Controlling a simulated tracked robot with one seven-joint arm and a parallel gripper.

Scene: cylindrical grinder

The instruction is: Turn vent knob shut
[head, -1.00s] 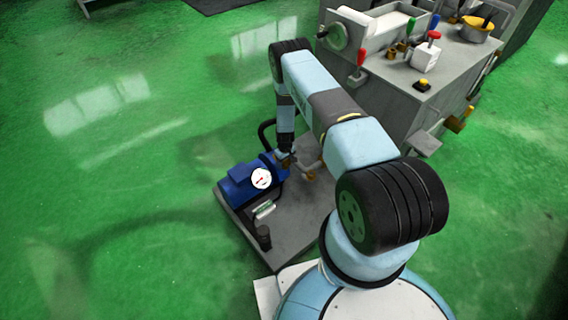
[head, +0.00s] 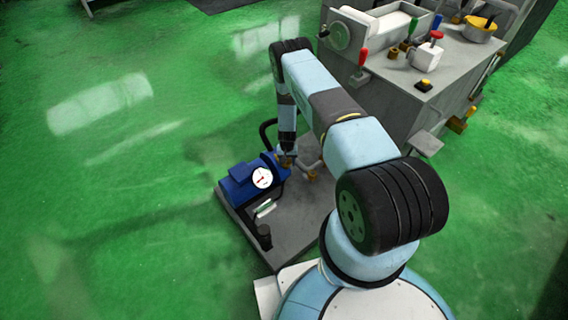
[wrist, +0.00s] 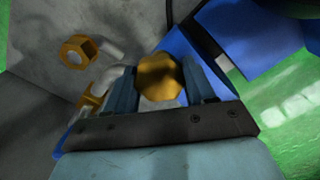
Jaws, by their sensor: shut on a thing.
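In the wrist view a brass-coloured faceted knob (wrist: 161,77) sits between the two fingers of my gripper (wrist: 162,88), which is shut on it. I take this to be the vent knob. The blue pump body (wrist: 232,38) lies just beyond and to the right of the fingers. In the head view my gripper (head: 286,161) is at the right end of the blue pump (head: 243,182), and the knob is mostly hidden there. A white round gauge (head: 262,178) with a red needle faces the camera on the pump.
The pump stands on a grey plate (head: 290,226). A brass fitting (wrist: 75,51) and a pale bent pipe (wrist: 107,79) lie left of the fingers. A black hose (head: 265,130) rises behind the pump. The grey grinder (head: 400,100) stands at the upper right. Green floor is clear at left.

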